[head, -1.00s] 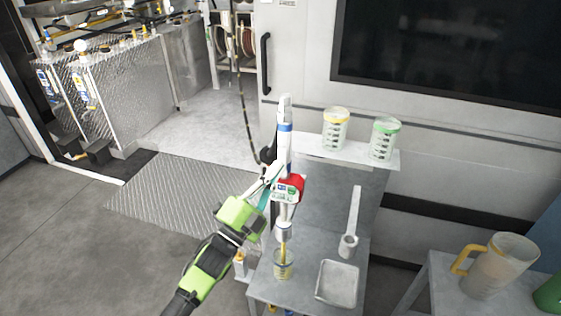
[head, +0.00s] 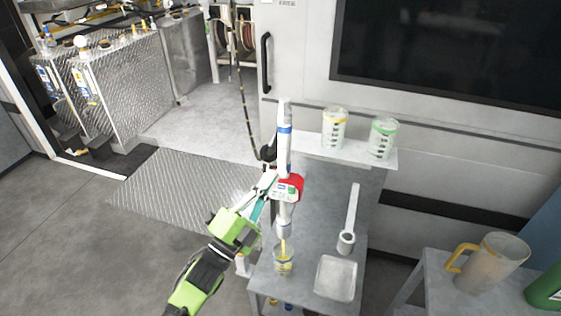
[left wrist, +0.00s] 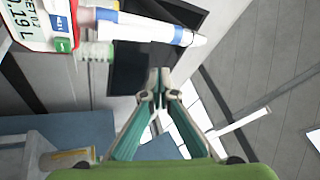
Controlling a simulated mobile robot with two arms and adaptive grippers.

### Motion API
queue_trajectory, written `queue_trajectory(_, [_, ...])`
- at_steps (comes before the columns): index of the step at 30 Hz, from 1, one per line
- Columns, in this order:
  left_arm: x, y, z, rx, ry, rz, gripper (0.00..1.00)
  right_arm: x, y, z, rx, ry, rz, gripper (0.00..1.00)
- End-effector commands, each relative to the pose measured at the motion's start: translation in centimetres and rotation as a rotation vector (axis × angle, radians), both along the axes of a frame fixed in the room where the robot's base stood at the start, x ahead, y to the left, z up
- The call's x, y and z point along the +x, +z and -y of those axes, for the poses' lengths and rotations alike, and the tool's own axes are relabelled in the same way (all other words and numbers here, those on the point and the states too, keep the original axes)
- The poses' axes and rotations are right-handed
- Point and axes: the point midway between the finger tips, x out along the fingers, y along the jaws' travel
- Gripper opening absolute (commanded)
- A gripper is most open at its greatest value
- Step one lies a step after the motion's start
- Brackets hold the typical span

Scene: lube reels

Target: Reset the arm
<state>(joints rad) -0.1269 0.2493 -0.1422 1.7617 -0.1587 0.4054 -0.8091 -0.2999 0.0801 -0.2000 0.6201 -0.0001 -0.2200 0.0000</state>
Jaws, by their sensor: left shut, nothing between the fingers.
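My left gripper (head: 268,184) is lime green with teal fingers and is just left of the red and white metered nozzle (head: 289,188) in the head view. In the left wrist view its fingertips (left wrist: 158,88) meet with nothing between them. The nozzle stands upright, with a white and blue handle (head: 285,142) above. In the wrist view the nozzle's display (left wrist: 35,22) and handle (left wrist: 140,27) lie across the upper left, apart from the fingertips. Yellow fluid shows under the nozzle in a clear cup (head: 283,262) on the metal bench (head: 322,236). My right gripper does not show.
A metal tray (head: 336,279) and a long-handled scoop (head: 349,220) lie on the bench. Two clear containers, yellow-topped (head: 334,128) and green-topped (head: 382,138), stand on a shelf behind. A jug (head: 490,264) stands at the right. The floor left of the bench is open.

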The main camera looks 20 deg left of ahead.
Motion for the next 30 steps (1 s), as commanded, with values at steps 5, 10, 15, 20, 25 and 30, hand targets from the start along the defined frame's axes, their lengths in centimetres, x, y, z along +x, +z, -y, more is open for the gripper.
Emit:
queue_trajectory(5, [0.0, 0.0, 0.0, 0.000, 0.000, 0.000, 0.00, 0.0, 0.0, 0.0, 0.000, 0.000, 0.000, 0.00])
queue_trajectory(10, [0.0, 0.0, 0.0, 0.000, 0.000, 0.001, 0.00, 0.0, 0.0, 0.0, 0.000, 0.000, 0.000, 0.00])
queue_trajectory(15, [0.2, -1.5, -0.2, -0.012, 0.003, -0.036, 0.00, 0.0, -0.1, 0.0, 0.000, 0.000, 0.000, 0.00])
queue_trajectory(20, [0.8, -9.5, -1.2, -0.079, 0.023, -0.231, 0.00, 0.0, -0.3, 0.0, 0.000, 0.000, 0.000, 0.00])
queue_trajectory(25, [-0.7, -22.5, -2.7, -0.197, 0.075, -0.540, 0.00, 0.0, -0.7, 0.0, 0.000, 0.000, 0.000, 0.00])
queue_trajectory(30, [-5.3, -34.8, -3.9, -0.317, 0.154, -0.836, 0.00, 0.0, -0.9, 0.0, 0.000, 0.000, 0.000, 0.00])
